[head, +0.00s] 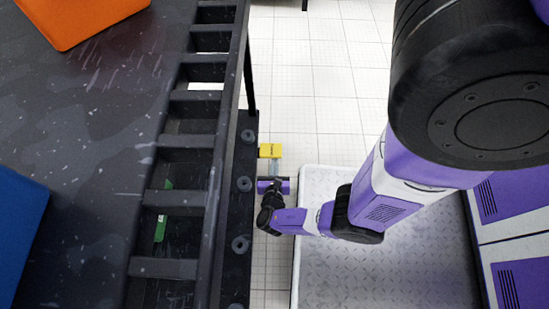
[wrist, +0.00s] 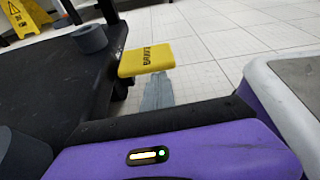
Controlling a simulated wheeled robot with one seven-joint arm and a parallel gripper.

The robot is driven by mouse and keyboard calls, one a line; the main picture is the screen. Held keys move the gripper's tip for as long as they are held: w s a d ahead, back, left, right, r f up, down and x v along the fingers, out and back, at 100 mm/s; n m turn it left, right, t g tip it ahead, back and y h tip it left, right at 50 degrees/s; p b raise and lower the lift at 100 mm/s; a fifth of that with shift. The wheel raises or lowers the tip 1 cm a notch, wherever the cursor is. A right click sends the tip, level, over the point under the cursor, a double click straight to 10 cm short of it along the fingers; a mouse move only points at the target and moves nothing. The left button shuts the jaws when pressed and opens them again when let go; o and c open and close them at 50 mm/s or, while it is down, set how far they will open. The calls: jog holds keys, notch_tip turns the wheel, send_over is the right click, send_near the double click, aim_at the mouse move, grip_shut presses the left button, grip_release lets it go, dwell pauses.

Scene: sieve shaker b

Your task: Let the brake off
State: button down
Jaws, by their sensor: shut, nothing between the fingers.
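A yellow pad with dark lettering, which looks like the brake pedal (wrist: 148,58), sticks out from the side of the dark machine frame in the wrist view. In the head view the yellow pedal (head: 270,150) shows beside the frame's right edge. My gripper (head: 274,168) is just in front of it, below it in the picture. Its grey fingers are together and empty. In the wrist view the fingertips of my gripper (wrist: 158,76) end at the pedal's lower edge. I cannot tell whether they touch it. The pedal's mount is mostly hidden.
The dark frame (head: 245,220) with round grey knobs (wrist: 90,38) runs close along my gripper's left. A grey tread-plate platform (head: 400,270) is on the right. Tiled floor (head: 320,80) is clear beyond. A yellow caution sign (wrist: 18,18) stands far left.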

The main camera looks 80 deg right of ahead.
jog(key=shift+r, duration=0.1)
notch_tip(320, 180, down, 5)
jog(key=b, duration=0.5)
jog(key=p+v, duration=0.4)
jog(key=v, duration=0.6)
jog(key=shift+r, duration=0.45)
jog(key=shift+s, duration=0.15)
